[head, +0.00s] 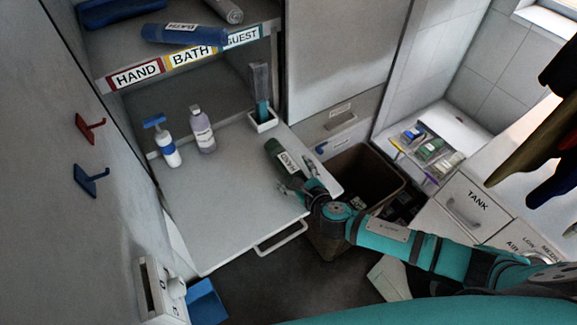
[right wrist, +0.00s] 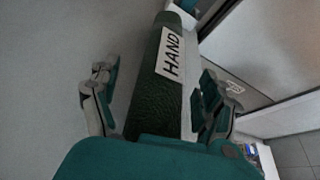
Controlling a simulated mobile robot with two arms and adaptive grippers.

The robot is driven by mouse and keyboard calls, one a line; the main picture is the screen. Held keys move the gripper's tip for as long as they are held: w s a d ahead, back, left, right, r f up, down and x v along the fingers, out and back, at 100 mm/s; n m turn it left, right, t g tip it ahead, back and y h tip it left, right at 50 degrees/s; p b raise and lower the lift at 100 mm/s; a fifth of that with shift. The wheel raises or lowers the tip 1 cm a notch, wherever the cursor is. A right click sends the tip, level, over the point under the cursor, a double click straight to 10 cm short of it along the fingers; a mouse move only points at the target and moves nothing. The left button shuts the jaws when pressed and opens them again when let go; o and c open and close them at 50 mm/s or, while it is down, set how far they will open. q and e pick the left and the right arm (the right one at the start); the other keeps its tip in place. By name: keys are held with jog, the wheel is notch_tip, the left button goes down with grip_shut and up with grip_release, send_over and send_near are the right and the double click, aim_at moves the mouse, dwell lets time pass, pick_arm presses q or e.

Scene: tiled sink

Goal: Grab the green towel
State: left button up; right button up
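The green towel (head: 280,155) is a dark green roll with a white label reading HAND. It lies on the pulled-out grey shelf board, near its right edge. My right gripper (head: 298,179) is at the near end of the roll. In the right wrist view, the green towel (right wrist: 158,85) lies lengthwise between the spread fingers of my right gripper (right wrist: 158,82). A gap shows on the left side; the right finger is close to the roll, and I cannot tell if it touches. The palm hides the roll's near end. My left gripper is not in view.
A lotion bottle (head: 202,130) and a blue-topped pump bottle (head: 164,143) stand on the board. A white holder (head: 262,121) with a brush is behind the towel. A bin (head: 362,170) stands right of the board. Blue rolls (head: 184,34) lie on the upper shelf.

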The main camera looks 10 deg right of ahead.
jog(key=c, duration=1.1)
jog(key=shift+c, duration=0.7)
jog(key=shift+r, duration=0.1)
